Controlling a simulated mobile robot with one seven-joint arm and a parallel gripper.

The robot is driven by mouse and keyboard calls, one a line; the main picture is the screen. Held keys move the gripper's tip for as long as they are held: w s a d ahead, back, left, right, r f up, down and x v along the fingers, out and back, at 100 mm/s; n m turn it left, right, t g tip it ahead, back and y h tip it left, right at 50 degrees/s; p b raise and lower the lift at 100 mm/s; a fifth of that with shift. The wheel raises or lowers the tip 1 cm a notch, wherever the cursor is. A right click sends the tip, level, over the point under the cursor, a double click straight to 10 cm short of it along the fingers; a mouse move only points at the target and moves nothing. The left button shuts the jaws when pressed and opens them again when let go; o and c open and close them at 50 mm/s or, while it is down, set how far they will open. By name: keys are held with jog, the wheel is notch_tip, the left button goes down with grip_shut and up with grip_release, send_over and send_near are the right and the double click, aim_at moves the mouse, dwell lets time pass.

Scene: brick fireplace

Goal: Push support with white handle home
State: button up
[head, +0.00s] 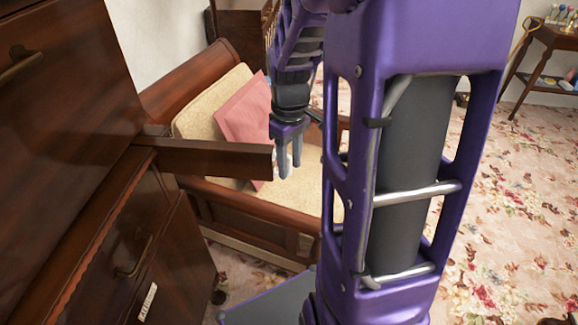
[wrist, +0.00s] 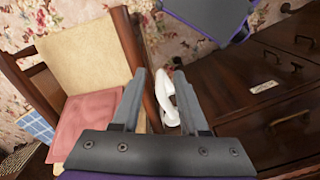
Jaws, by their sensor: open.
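The support (head: 215,159) is a dark brown wooden bar sticking well out from the front of the desk in the head view. Its white handle (wrist: 163,96) is a curved white shape, seen between my fingers in the wrist view; in the head view it is mostly hidden behind my gripper. My gripper (head: 290,172) points down just beyond the support's outer end. In the wrist view my gripper (wrist: 160,72) is open, with the handle close to the right finger. I cannot tell whether they touch.
The dark wooden desk (head: 65,240), with metal pulls, fills the left side. A wooden armchair with a cream seat (head: 300,190) and a pink cushion (head: 245,115) stands behind the support. A small side table (head: 548,75) is at the far right. Flowered carpet (head: 500,220) is open at right.

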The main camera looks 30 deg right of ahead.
grip_shut()
jog(key=shift+w+d+r, duration=0.1)
jog(key=shift+d, duration=0.05)
dwell(1.4)
